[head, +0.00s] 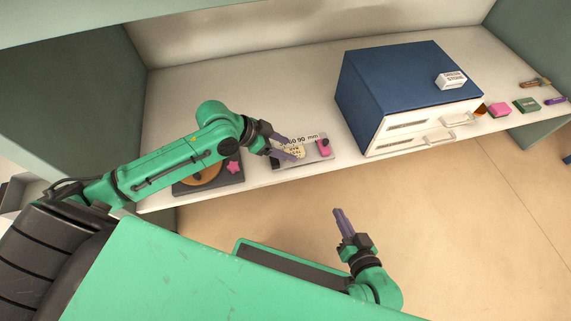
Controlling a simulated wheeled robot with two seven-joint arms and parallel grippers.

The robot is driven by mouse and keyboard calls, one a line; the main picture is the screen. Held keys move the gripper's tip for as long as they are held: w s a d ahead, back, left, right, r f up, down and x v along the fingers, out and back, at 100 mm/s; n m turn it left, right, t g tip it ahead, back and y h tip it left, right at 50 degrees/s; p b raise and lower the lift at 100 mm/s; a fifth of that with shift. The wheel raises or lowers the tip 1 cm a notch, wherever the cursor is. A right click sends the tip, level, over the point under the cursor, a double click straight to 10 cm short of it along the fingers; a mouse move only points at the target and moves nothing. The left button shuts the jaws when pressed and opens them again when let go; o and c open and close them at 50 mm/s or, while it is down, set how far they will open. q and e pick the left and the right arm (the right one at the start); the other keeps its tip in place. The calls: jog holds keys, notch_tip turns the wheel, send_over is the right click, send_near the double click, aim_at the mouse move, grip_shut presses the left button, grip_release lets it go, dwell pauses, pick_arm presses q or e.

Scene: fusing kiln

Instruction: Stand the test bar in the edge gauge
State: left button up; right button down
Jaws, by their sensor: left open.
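The edge gauge seems to be the grey plate (308,159) with a white strip marked "60 90 mm" along its back, on the white shelf. A pink block (323,147) with a dark spot stands at its right end. A small cream piece with dark marks (298,150) is by my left gripper (296,146). I cannot tell which piece is the test bar. My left gripper is open, its purple fingers over the plate's left part; I cannot tell whether they touch the cream piece. My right gripper (339,213) is over the floor, away from the shelf, its fingers overlapping in view.
A blue cabinet (400,75) with white drawers stands right of the plate, a white labelled box (451,80) on top. A dark board (205,187) with a round brown disc and a pink star (234,167) lies left. Several small coloured blocks lie far right.

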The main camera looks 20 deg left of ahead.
pick_arm(q)
jog(key=s+d+f+n+t, duration=0.6)
jog(key=s+d+f+n, duration=0.1)
jog(key=s, duration=0.4)
jog(key=shift+f+n+t, duration=0.4)
jog(key=shift+f+n, duration=0.4)
